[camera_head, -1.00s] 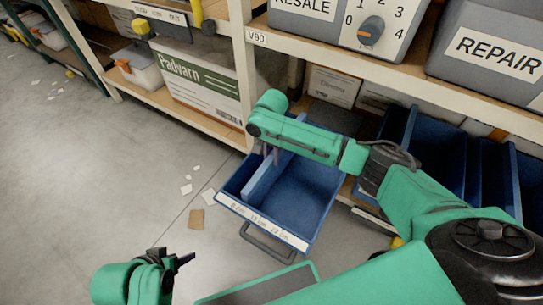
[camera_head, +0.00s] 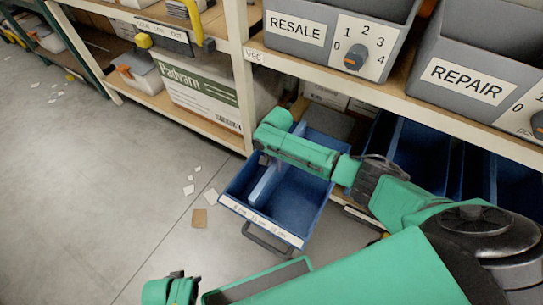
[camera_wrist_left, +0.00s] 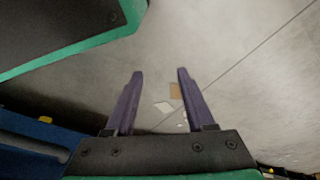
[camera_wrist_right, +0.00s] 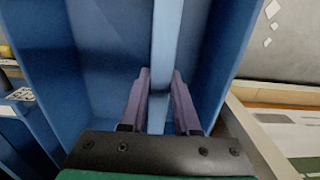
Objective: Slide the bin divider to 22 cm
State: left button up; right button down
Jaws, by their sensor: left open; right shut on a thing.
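The blue bin (camera_head: 301,218) is pulled out from the low shelf. A white strip with cm marks (camera_head: 262,222) runs along its front; the marks are small, the rightmost seeming to read 22 cm. The light blue divider (camera_head: 264,188) stands lengthwise inside, nearer the bin's left wall. My right gripper (camera_head: 272,160) reaches over the bin. In the right wrist view its fingers (camera_wrist_right: 159,88) are on both sides of the divider (camera_wrist_right: 166,35), shut on its top edge. My left gripper (camera_wrist_left: 157,75) is open and empty above the floor; the head view shows only part of it, low.
More blue bins (camera_head: 415,160) sit to the right under the shelf. Grey RESALE (camera_head: 295,30) and REPAIR (camera_head: 467,82) bins stand on the shelf above. Paper scraps lie on the floor (camera_head: 110,200), which is otherwise clear.

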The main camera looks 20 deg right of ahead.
pick_arm(q)
jog(key=s+a+p, duration=0.2)
jog(key=s+p, duration=0.4)
jog(key=s, duration=0.1)
jog(key=s+a+g+p, duration=0.1)
jog(key=s+a+p, duration=0.2)
jog(key=s+p, duration=0.3)
jog(key=shift+s+a+r+y, duration=0.25)
jog(key=shift+s+y, duration=0.15)
jog(key=shift+s, duration=0.5)
pick_arm(e)
jog(key=s+d, duration=0.7)
jog(key=s, duration=0.2)
jog(key=shift+s+d, duration=0.3)
jog(key=shift+s, duration=0.05)
jog(key=c, duration=0.6)
grip_release()
jog(key=shift+c, duration=0.2)
pick_arm(q)
jog(key=shift+d, duration=0.1)
